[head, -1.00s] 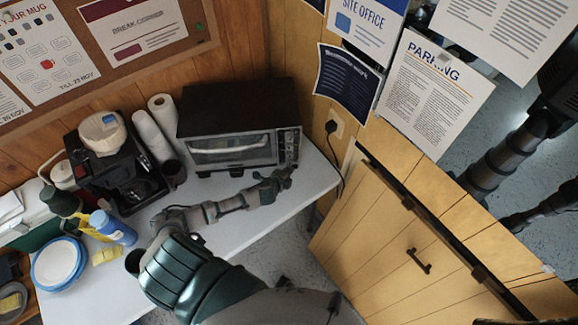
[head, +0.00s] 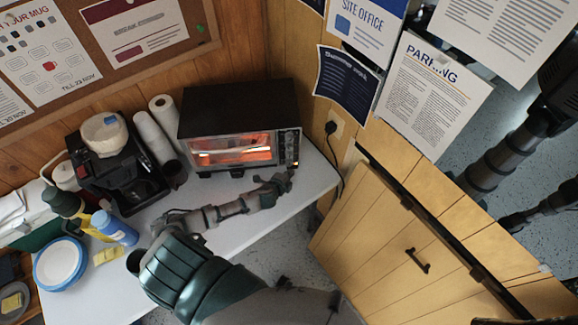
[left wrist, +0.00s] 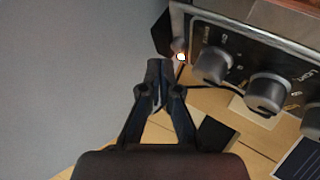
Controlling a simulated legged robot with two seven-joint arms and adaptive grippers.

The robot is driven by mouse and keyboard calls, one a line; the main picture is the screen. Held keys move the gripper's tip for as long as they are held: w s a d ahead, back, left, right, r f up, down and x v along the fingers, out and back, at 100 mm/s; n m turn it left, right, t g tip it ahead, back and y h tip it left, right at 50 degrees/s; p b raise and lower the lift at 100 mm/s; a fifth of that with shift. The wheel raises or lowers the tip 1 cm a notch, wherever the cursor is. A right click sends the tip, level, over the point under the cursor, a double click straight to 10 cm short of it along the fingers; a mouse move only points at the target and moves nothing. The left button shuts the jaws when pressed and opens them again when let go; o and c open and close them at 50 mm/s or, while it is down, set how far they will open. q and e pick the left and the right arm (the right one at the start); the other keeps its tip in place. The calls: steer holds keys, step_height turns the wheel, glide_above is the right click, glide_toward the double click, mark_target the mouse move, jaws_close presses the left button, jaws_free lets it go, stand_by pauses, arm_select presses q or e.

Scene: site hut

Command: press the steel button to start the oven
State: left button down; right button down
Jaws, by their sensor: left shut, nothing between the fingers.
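The black toaster oven (head: 232,110) stands at the back of the white table, its window glowing orange. In the left wrist view its control panel (left wrist: 235,50) shows dark knobs and a small lit button (left wrist: 181,57) at the lower end. My left gripper (head: 284,180) is in front of the panel's lower right corner. In the left wrist view the gripper (left wrist: 160,68) is shut and empty, its tips just left of the lit button with a small gap in the picture. My right gripper cannot be made out.
A coffee maker (head: 115,165), paper rolls (head: 163,112), a blue bottle (head: 114,228) and blue-rimmed plates (head: 60,262) stand on the left of the table (head: 215,240). A wall socket with a black plug (head: 331,127) is right of the oven.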

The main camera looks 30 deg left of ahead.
arm_select(q)
steer(key=shift+s+d+p, duration=0.35)
steer(key=shift+s+d, duration=0.25)
steer(key=shift+s, duration=0.15)
steer(key=shift+s+d+p, duration=0.35)
steer(key=shift+s+d, duration=0.2)
steer(key=shift+s, duration=0.2)
steer(key=shift+s+d, duration=0.4)
steer(key=shift+s, duration=0.1)
